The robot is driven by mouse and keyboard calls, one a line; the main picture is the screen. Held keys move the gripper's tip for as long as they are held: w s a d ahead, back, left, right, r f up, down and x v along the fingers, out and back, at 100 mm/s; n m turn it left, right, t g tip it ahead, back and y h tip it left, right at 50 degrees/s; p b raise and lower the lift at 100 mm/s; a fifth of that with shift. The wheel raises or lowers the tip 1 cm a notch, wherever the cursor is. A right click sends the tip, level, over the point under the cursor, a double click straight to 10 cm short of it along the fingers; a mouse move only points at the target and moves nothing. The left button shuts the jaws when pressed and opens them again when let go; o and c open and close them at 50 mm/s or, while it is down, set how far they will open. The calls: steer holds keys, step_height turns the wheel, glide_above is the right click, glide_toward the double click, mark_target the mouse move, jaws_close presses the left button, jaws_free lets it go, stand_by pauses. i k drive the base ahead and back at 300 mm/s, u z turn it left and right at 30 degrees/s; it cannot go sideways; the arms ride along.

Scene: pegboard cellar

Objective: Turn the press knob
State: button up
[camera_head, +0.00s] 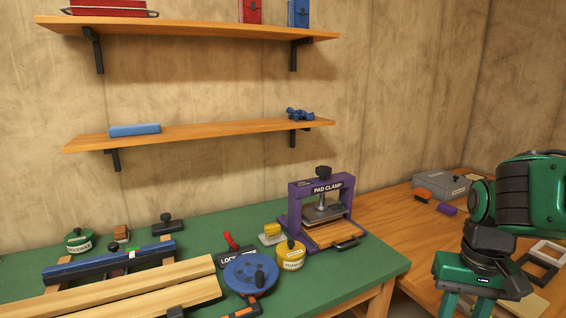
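The purple press (294,216) labelled "PAD CLAMP" stands at the right end of the green bench. Its black press knob (323,171) sits on top of the frame, above a metal screw and a plate. A wooden board with a dark handle lies at the press's base. My gripper (466,307) is at the lower right, to the right of the press and well apart from the knob. Its two green fingers point down with a gap between them. The fingertips are cut off by the frame's bottom edge.
The green bench (210,229) also holds a yellow tin (291,256), a blue reel (250,273), a green tin (78,241) and wooden planks (110,287). A wooden table (395,208) carries a grey box (440,185). Two wall shelves (200,135) hang above the bench.

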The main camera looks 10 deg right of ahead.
mark_target(324, 172)
steer(key=z, duration=0.05)
steer(key=i, duration=0.9)
steer(key=z, duration=0.3)
